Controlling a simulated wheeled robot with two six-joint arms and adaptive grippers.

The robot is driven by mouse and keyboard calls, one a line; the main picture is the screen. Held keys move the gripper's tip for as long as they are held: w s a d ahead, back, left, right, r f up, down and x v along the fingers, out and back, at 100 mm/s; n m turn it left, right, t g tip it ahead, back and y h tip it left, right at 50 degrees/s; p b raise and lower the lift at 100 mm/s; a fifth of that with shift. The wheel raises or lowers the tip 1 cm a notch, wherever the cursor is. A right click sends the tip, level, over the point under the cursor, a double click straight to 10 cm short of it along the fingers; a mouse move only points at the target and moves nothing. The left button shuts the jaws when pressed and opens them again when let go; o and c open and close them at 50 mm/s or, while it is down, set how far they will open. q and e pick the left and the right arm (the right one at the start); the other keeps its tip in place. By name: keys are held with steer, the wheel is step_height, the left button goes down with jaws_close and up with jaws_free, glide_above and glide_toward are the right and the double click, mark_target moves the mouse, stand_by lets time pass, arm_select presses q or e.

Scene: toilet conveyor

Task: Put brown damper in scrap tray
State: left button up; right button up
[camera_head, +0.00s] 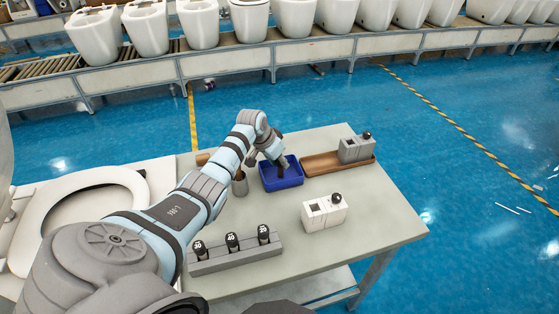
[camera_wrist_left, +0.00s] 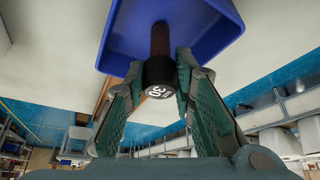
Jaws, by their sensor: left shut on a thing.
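My left gripper (camera_head: 277,161) is shut on a damper with a black cap marked 30 (camera_wrist_left: 158,73) and a brown shaft (camera_wrist_left: 160,40). The cap sits between the two fingertips (camera_wrist_left: 161,66), and the shaft points away toward the blue tray. The blue tray (camera_head: 292,184) stands on the table under the gripper; it also shows in the left wrist view (camera_wrist_left: 205,28). The damper's shaft is over or inside the tray; I cannot tell whether it touches the floor of the tray. My right gripper is not in view.
A grey rack (camera_head: 238,258) with three black-capped dampers stands in front. A white box with a black knob (camera_head: 324,213) is right of it. A brown tray (camera_head: 322,164) holds a grey box (camera_head: 355,149).

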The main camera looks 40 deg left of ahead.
arm_select(q)
steer(key=o, duration=1)
steer(key=shift+o, duration=0.2)
steer(key=shift+s+r, duration=0.1)
steer(key=shift+r, duration=0.25)
steer(key=p+v, duration=0.2)
steer(key=v, duration=0.9)
steer(key=shift+r, duration=0.2)
steer(key=shift+s, duration=0.1)
